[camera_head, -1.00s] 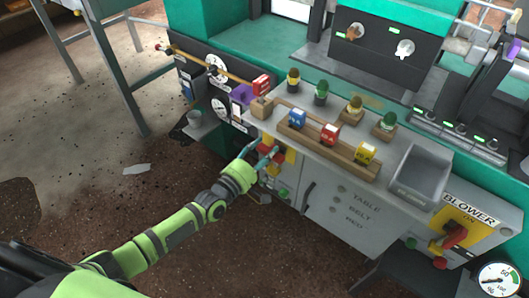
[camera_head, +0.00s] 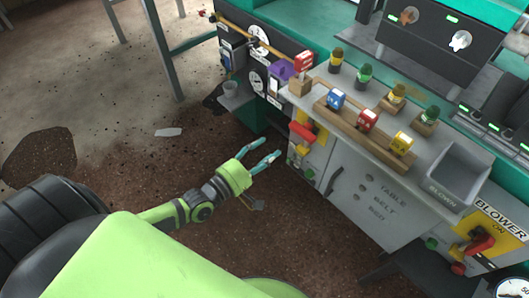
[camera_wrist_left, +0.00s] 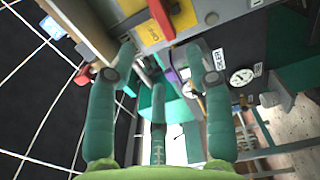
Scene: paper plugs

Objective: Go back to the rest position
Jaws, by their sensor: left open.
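My left gripper (camera_head: 268,155) is in the middle of the head view, at the end of my green and grey arm. Its teal fingers are spread and hold nothing. It hangs over the brown floor, to the left of the grey cabinet (camera_head: 345,205) and apart from it. In the left wrist view the teal fingers of this gripper (camera_wrist_left: 158,75) stand wide apart with nothing gripped between them. A red handle (camera_head: 301,133) on a yellow plate is on the cabinet's left end, close to the fingertips. My right gripper is in neither view.
On the cabinet top are a wooden rack with a blue plug (camera_head: 337,98), a red plug (camera_head: 367,120) and a yellow plug (camera_head: 402,143), and a grey bin (camera_head: 458,172). A black gauge panel (camera_head: 262,60) stands behind. The floor at left is mostly open.

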